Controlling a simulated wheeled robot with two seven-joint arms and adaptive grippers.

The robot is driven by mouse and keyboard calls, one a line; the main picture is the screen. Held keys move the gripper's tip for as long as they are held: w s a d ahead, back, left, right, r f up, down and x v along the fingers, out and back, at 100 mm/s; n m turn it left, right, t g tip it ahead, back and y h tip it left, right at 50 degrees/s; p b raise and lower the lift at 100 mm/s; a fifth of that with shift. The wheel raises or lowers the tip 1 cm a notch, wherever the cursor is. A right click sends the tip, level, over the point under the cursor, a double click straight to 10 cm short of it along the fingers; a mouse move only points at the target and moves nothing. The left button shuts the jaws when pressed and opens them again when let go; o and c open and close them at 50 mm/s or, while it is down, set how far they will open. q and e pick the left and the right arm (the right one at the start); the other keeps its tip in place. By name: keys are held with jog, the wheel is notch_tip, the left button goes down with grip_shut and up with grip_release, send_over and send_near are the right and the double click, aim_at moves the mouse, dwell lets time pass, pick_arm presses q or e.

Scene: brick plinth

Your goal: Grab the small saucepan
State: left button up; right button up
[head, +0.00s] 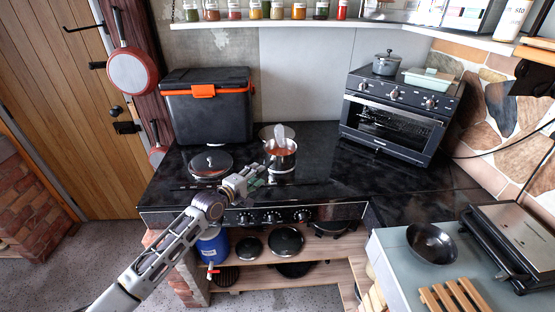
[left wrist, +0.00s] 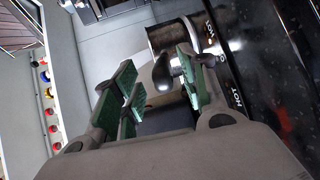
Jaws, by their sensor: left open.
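The small saucepan (head: 283,163) is shiny metal and stands on the black cooktop, with a pale utensil and something reddish in it. In the left wrist view its metal side (left wrist: 172,36) shows at the top, with a dark rounded handle end (left wrist: 160,74) pointing toward me. My left gripper (head: 260,175) is just to the left and front of the saucepan, on its handle side. In the left wrist view my left gripper (left wrist: 158,88) is open, its green pads on either side of the handle end. I cannot tell whether a pad touches it. My right gripper is not in view.
A lidded pan (head: 211,165) sits left on the cooktop (head: 330,180). A black box with orange latch (head: 207,107) stands behind it. A toaster oven (head: 395,120) stands at the right, with a grey pot (head: 386,64) on top. The cooktop between saucepan and oven is clear.

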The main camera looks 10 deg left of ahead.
aim_at(269, 166)
pick_arm(q)
jog(key=shift+p+x, duration=0.3)
jog(key=shift+x, duration=2.3)
jog(key=shift+f, duration=0.2)
grip_shut()
jog(key=shift+r, duration=0.15)
